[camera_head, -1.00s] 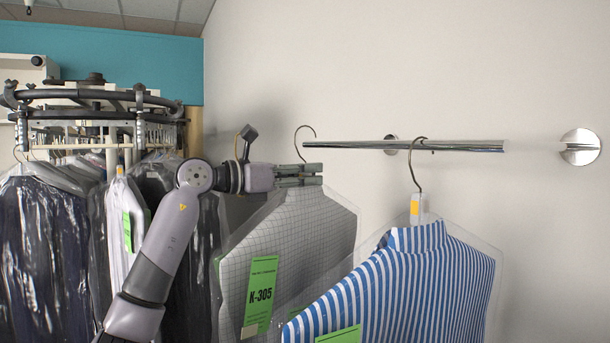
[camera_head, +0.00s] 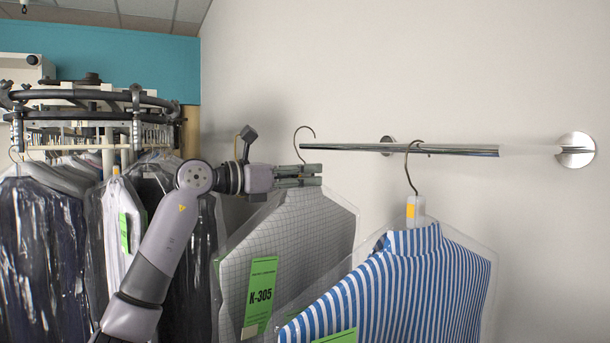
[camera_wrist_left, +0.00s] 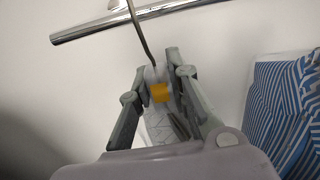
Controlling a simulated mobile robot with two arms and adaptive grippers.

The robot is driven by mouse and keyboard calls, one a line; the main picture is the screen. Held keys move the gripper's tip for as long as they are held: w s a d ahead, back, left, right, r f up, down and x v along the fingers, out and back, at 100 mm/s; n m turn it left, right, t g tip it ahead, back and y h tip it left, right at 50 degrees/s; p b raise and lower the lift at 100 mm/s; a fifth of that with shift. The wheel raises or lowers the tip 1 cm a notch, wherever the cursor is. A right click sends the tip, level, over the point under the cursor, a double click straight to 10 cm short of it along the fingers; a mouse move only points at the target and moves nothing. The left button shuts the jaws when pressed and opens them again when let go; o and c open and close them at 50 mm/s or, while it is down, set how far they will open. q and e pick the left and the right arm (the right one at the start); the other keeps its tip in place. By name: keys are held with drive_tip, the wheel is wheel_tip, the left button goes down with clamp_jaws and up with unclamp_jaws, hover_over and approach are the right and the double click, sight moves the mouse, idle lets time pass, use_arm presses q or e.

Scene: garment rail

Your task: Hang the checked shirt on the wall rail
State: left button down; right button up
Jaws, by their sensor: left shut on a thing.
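The checked shirt (camera_head: 310,235) is pale grey with a fine grid, in clear film with a green K-305 tag. My left gripper (camera_head: 312,174) is shut on its hanger just below the wire hook (camera_head: 301,146). The left wrist view shows the hanger neck with a yellow marker (camera_wrist_left: 160,92) between the fingers (camera_wrist_left: 160,95). The wall rail (camera_head: 400,149) is a chrome bar. The hook's open curve stands beside the rail's left free end in the head view, and I cannot tell whether they touch. My right gripper is not in view.
A blue-and-white striped shirt (camera_head: 400,285) hangs from the rail by its own hook, right of the checked shirt. Bagged garments (camera_head: 45,255) hang from a conveyor rack (camera_head: 90,115) at left. The rail left of the striped shirt's hook is bare.

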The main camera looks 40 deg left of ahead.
use_arm(q)
drive_tip(key=shift+r, duration=0.1)
drive_tip(key=shift+p+x, duration=1.75)
drive_tip(key=shift+x, duration=0.7)
drive_tip(key=shift+f+b, duration=1.1)
drive_tip(key=shift+f, duration=0.25)
drive_tip(key=c, duration=1.5)
unclamp_jaws()
drive_tip(key=shift+o, duration=0.3)
drive_tip(key=shift+f, duration=0.1)
drive_tip(key=v, duration=1)
drive_tip(key=shift+a, duration=0.1)
drive_tip(key=shift+v, duration=1)
